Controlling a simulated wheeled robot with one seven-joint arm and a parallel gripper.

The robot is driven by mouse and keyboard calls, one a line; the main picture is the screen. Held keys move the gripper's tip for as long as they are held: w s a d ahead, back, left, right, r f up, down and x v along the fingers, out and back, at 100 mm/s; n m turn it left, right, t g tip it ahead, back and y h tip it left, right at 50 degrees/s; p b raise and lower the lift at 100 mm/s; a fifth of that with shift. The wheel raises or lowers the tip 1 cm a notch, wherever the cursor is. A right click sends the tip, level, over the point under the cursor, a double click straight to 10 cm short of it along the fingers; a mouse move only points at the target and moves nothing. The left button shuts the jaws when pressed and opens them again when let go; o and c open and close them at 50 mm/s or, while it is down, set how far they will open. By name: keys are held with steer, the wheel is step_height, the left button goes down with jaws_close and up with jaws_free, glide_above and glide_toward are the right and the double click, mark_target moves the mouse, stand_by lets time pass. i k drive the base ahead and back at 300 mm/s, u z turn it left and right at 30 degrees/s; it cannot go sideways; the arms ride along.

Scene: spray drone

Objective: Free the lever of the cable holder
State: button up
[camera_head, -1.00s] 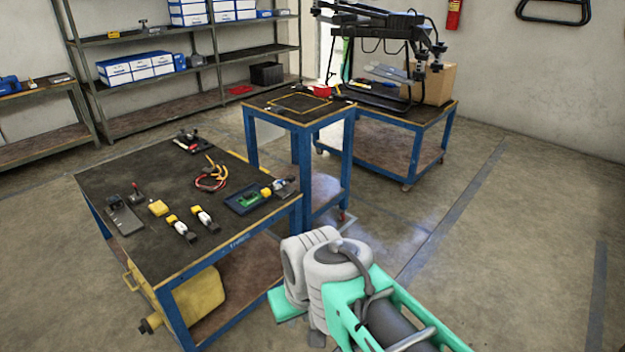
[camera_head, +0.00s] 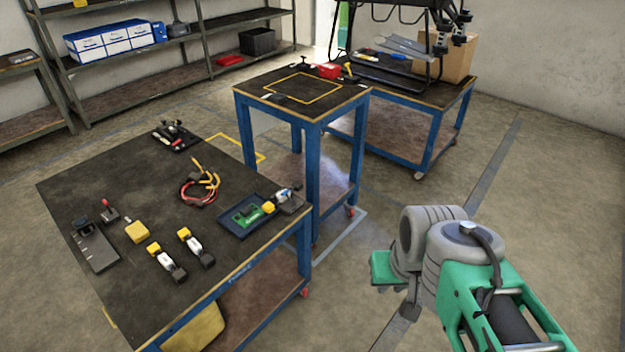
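The work table (camera_head: 110,290) at left holds several small devices. A dark plate with an upright black clamp part (camera_head: 90,240) lies at its left side, with a small red-knobbed lever piece (camera_head: 109,212) beside it. Another black clamp-like device on a dark base (camera_head: 174,134) stands at the far edge. I cannot tell which of these is the cable holder or how its lever sits. A red and yellow cable loop (camera_head: 200,187) lies mid-table. My arm shows at lower right, apart from the table; no gripper fingers can be made out.
A yellow block (camera_head: 137,232), two yellow-white-black pieces (camera_head: 166,261) (camera_head: 195,247) and a tray with a green board (camera_head: 244,214) are on the table. A smaller table (camera_head: 325,112) stands behind, a wheeled cart (camera_head: 440,100) beyond it. Floor at right is clear.

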mark_target(286, 193)
steer(key=u, duration=0.25)
steer(key=i, duration=0.9)
steer(key=u, duration=0.9)
steer(key=i, duration=0.45)
steer(key=u, duration=0.45)
